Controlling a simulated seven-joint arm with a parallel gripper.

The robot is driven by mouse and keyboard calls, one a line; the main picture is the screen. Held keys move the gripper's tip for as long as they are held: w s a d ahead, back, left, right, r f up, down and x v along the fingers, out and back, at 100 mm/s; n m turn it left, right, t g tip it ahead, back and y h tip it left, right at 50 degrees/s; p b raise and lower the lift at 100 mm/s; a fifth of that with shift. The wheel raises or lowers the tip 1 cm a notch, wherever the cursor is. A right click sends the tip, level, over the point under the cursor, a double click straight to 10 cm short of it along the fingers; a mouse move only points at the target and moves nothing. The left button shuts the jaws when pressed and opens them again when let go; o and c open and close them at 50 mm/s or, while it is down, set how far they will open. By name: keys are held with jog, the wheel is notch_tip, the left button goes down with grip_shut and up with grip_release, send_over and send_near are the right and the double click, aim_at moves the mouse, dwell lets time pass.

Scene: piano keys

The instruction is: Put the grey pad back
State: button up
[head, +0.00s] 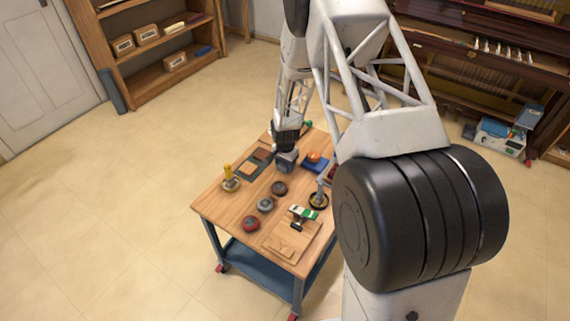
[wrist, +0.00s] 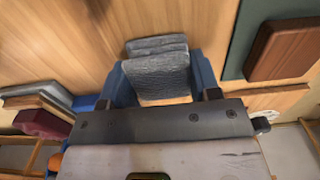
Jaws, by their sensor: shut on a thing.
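My gripper (head: 287,148) is over the back part of the wooden table, between the green mat and the blue tray. In the wrist view its blue fingers (wrist: 162,92) are shut on the grey pad (wrist: 160,70), a rough, textured grey block. In the head view a small grey shape under the gripper looks like the same pad (head: 286,161). How far it is above the tabletop, or whether it touches it, I cannot tell.
The dark green mat (wrist: 236,48) carries a brown block (wrist: 290,45). The blue tray (head: 308,168) holds an orange thing (head: 314,156). Round dark, grey and red pieces (head: 265,205), a yellow-handled tool (head: 229,177) and a wooden board (head: 286,245) stand nearer the front.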

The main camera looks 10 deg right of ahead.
jog(key=shift+f, duration=0.15)
jog(key=o, duration=0.8)
jog(key=shift+r, duration=6.15)
jog(key=shift+r, duration=0.1)
